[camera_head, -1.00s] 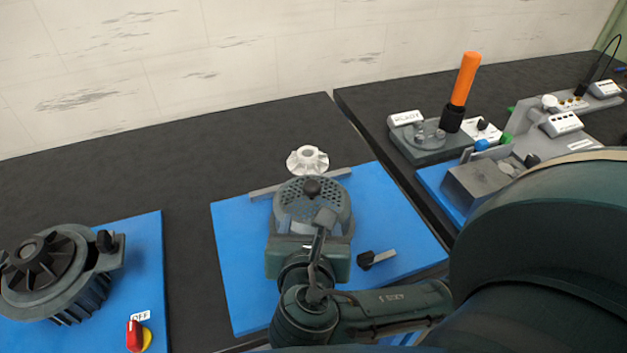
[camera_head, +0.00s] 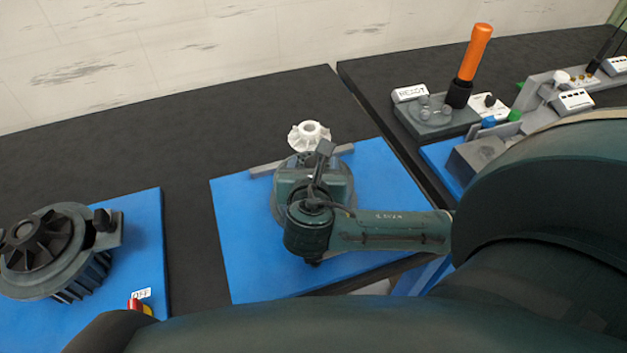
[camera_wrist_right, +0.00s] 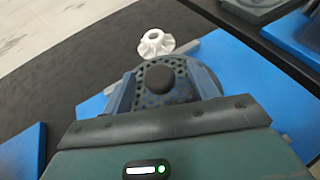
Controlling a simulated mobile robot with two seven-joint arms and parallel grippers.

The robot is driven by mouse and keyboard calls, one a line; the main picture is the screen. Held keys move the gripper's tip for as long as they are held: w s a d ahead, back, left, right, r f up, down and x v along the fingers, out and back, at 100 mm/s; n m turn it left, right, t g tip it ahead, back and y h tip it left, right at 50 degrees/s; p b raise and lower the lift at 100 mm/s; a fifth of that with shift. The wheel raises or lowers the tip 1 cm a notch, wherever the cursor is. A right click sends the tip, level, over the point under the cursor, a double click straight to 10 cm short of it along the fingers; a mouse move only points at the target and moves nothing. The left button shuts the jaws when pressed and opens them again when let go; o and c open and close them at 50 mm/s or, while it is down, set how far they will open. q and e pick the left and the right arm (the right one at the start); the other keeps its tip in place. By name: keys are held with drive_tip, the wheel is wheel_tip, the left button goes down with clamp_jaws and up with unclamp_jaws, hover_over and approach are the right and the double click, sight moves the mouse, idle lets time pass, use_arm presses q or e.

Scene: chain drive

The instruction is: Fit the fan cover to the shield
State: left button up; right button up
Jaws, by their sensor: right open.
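The fan cover (camera_head: 275,207) is a grey round piece with holes, lying on the middle blue mat, mostly hidden under my right gripper in the head view. In the right wrist view the fan cover (camera_wrist_right: 153,99) shows its perforated face and black knob (camera_wrist_right: 166,77). My right gripper (camera_wrist_right: 164,80) is open above it, one finger on each side of the knob; I cannot tell whether they touch the cover. The gripper (camera_head: 310,172) also shows in the head view. The shield (camera_head: 72,232) is the grey ring around a black fan on the motor at the left. My left gripper is not in view.
A white fan wheel (camera_head: 309,136) stands behind a grey bar (camera_head: 262,169) at the mat's back edge. A red switch (camera_head: 136,304) is partly hidden at lower left. An orange-handled tool (camera_head: 475,50) stands upright at right. Black table between the mats is clear.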

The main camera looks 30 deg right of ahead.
drive_tip(key=x, duration=0.3)
drive_tip(key=shift+w, duration=0.15)
drive_tip(key=shift+c, duration=0.3)
clamp_jaws()
idle(0.4)
